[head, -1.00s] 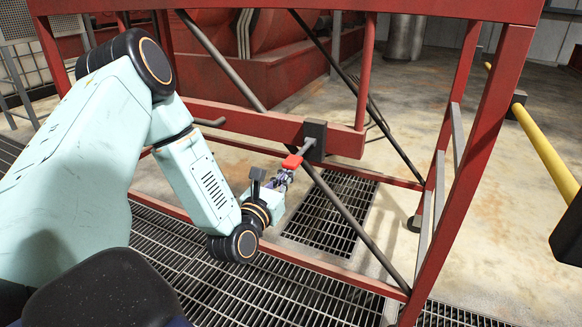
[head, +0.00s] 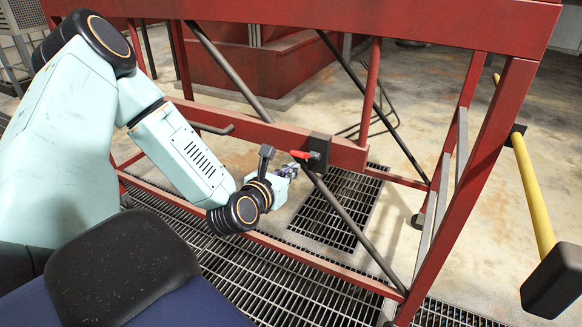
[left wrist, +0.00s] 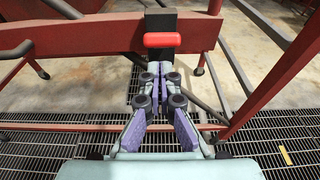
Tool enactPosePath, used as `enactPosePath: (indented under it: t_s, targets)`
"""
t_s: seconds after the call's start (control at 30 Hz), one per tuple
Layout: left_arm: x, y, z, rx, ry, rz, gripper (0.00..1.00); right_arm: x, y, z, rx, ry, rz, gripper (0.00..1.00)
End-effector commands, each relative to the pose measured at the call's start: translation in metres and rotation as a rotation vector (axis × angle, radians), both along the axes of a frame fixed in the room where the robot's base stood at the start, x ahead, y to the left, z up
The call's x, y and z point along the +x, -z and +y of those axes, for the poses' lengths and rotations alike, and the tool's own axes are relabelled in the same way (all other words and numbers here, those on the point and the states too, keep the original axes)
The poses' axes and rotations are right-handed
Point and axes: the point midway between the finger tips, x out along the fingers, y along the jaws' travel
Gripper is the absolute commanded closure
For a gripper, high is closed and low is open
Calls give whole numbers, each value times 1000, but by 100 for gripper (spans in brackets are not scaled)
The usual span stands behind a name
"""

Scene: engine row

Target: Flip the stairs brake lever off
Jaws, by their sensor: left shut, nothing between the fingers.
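The stairs brake lever shows as a red handle (head: 304,154) in front of a black mount (head: 319,150) on the red frame's crossbar. In the left wrist view, the red handle (left wrist: 161,40) lies crosswise in front of the black mount (left wrist: 160,20). My left gripper (head: 288,171) is shut and empty, just below and left of the handle in the head view. In the left wrist view, its closed fingers (left wrist: 160,68) sit just under the handle; whether they touch it I cannot tell. My right gripper is not in view.
The red stair frame (head: 485,190) surrounds the lever, with dark diagonal braces (head: 350,225) close to my left gripper. A yellow rail (head: 533,190) with a black end stands at right. Grating (head: 270,285) and concrete floor lie below.

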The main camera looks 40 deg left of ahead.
Motion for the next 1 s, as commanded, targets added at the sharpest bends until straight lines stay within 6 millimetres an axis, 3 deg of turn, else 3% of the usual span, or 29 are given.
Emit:
enactPosePath:
  t_s: [0.3, 1.0]
  targets:
    - [4, -15, 0, 0, 0, 8, 100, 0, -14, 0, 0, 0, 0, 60]
    - [9, -24, 3, 7, -2, -8, 100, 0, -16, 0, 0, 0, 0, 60]
